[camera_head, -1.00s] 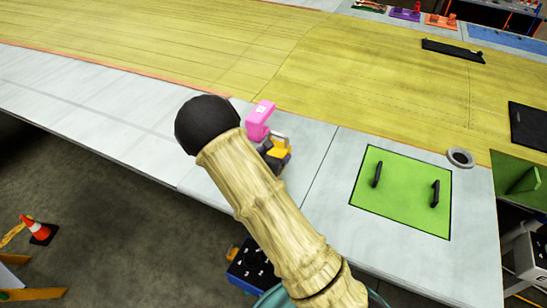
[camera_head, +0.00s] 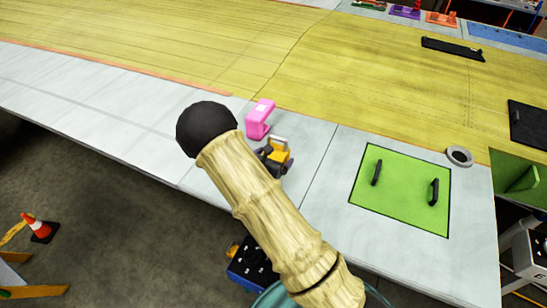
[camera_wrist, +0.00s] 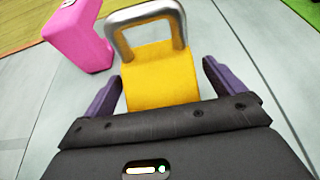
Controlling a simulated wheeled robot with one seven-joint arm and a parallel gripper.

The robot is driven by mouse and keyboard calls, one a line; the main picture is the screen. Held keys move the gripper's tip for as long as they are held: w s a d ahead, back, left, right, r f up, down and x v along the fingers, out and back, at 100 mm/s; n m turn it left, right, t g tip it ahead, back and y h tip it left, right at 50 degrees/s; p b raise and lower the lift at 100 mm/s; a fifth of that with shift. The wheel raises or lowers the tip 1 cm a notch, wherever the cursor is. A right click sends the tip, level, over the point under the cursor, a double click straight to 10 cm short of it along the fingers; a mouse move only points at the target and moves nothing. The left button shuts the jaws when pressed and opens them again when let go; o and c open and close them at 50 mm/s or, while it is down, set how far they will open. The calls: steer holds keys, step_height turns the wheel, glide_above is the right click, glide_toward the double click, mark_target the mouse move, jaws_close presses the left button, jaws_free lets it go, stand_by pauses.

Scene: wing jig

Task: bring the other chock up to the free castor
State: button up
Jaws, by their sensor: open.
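No chock and no castor can be made out with certainty. A yellow block with a grey metal loop (camera_head: 279,155), like a padlock, is at the pale worktop near the pink piece. In the wrist view the yellow block (camera_wrist: 160,78) is between the two purple fingers of my gripper (camera_wrist: 162,72). The fingers are apart, with a visible gap at the left; contact at the right is unclear.
A pink bracket-shaped piece (camera_head: 260,118) stands just beyond the yellow block. The pale worktop (camera_head: 100,98) at left is clear.

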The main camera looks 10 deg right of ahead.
steer(key=shift+r, duration=0.1)
steer(key=shift+r, duration=0.1)
steer(key=shift+s+a, duration=0.25)
steer(key=b+v, duration=0.4)
steer(key=v, duration=0.7)
steer(key=shift+s, duration=0.15)
steer(key=shift+a, duration=0.1)
